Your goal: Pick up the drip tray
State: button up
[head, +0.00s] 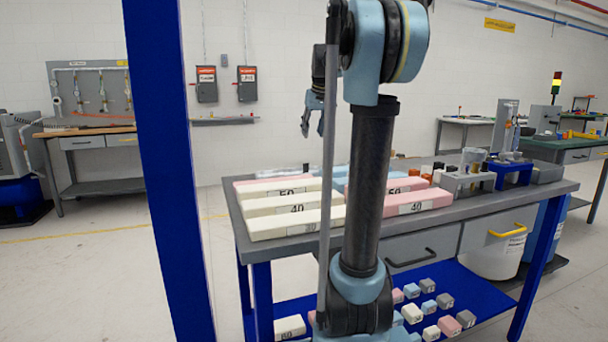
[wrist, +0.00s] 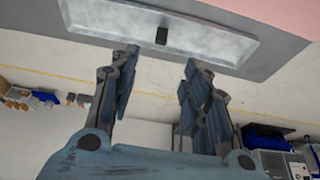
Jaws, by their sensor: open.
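A shallow, silver-grey metal tray (wrist: 205,44), which I take as the drip tray, lies near an edge of the grey worktable in the wrist view. A small black block or tab (wrist: 161,35) shows at its middle. In the head view a thin pale strip at the table's back edge looks like the same tray (head: 285,175), partly hidden behind foam. My gripper (wrist: 160,62) is open and empty, with its two fingers apart and their tips near the tray's edge in the picture. In the head view my gripper (head: 312,131) hangs above the table's far side, apart from the tray.
White foam blocks (head: 295,224) and pink foam blocks (head: 417,203) cover the left and middle of the table (head: 480,208). Fixtures (head: 467,180) stand at its right. Small foam cubes (head: 430,306) lie on the blue lower shelf. A blue post (head: 165,150) rises at left.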

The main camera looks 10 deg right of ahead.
aim_at(306, 165)
jog(key=x, duration=1.7)
jog(key=shift+w+a+f, duration=0.2)
jog(key=shift+w+a, duration=0.05)
jog(key=shift+w, duration=0.05)
grip_shut()
